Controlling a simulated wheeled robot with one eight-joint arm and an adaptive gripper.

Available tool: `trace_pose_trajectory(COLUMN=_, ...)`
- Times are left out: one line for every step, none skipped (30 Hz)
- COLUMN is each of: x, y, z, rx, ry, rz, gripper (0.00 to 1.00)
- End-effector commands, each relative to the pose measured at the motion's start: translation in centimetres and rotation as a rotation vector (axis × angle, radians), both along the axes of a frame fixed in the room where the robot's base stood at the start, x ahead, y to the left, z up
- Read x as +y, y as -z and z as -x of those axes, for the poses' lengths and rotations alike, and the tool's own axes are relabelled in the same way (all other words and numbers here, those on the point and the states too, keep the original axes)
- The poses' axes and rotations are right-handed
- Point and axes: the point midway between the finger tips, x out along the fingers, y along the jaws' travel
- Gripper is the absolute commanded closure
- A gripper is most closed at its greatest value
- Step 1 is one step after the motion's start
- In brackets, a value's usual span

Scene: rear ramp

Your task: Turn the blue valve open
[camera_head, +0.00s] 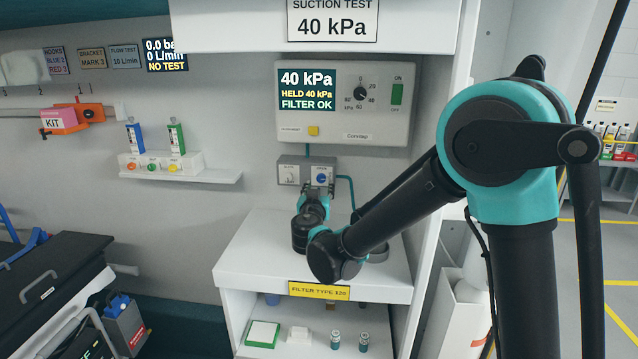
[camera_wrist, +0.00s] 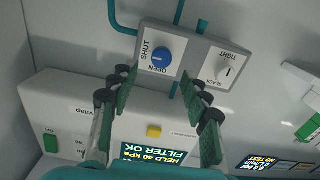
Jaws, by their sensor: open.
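The blue valve (camera_head: 321,178) is a round blue knob on a white plate, on the grey wall block below the suction unit. In the wrist view the blue valve (camera_wrist: 162,57) shows upside down, with the words OPEN and SHUT beside it. I cannot tell clearly which word its mark points to. My gripper (camera_wrist: 166,84) is open and empty, its two green-padded fingers spread in front of the block. The knob lies ahead of the gap between the fingertips, apart from them.
A white knob (camera_wrist: 229,71) marked SLACK and TIGHT sits beside the valve on the same block. The suction unit (camera_head: 345,105) reads 40 kPa, HELD 40 kPa, FILTER OK. A teal pipe (camera_head: 351,188) runs from the block. A white cabinet (camera_head: 258,250) stands below.

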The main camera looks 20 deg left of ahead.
Motion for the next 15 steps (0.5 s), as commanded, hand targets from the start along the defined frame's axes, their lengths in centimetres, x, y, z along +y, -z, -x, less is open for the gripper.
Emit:
trace_pose_trajectory(x=0.2, y=0.0, z=-1.0, rx=0.0, ry=0.003, rz=0.0, gripper=0.53)
trace_pose_trajectory(x=0.2, y=0.0, z=-1.5, rx=0.0, ry=0.003, rz=0.0, gripper=0.53)
trace_pose_trajectory(x=0.4, y=0.0, z=-2.1, rx=0.0, ry=0.002, rz=0.0, gripper=0.53)
trace_pose_trajectory(x=0.5, y=0.0, z=-2.5, rx=0.0, ry=0.001, rz=0.0, gripper=0.53)
trace_pose_trajectory(x=0.7, y=0.0, z=-2.9, rx=0.0, ry=0.002, rz=0.0, gripper=0.53)
trace_pose_trajectory(x=0.8, y=0.0, z=-3.4, rx=0.0, ry=0.002, rz=0.0, gripper=0.53)
trace_pose_trajectory(x=0.8, y=0.0, z=-3.7, rx=0.0, ry=0.002, rz=0.0, gripper=0.53)
trace_pose_trajectory(x=0.9, y=0.0, z=-3.9, rx=0.0, ry=0.002, rz=0.0, gripper=0.53)
trace_pose_trajectory(x=1.0, y=0.0, z=-4.2, rx=0.0, ry=0.001, rz=0.0, gripper=0.53)
trace_pose_trajectory(x=1.0, y=0.0, z=-4.3, rx=0.0, ry=0.0, rz=0.0, gripper=0.53)
trace_pose_trajectory(x=1.1, y=0.0, z=-4.5, rx=0.0, ry=0.0, rz=0.0, gripper=0.53)
trace_pose_trajectory(x=1.1, y=0.0, z=-4.6, rx=0.0, ry=0.0, rz=0.0, gripper=0.53)
trace_pose_trajectory(x=1.1, y=0.0, z=-4.7, rx=0.0, ry=0.0, rz=0.0, gripper=0.53)
trace_pose_trajectory(x=1.1, y=0.0, z=-4.7, rx=0.0, ry=0.0, rz=0.0, gripper=0.53)
trace_pose_trajectory(x=1.2, y=0.0, z=-4.8, rx=0.0, ry=0.0, rz=0.0, gripper=0.53)
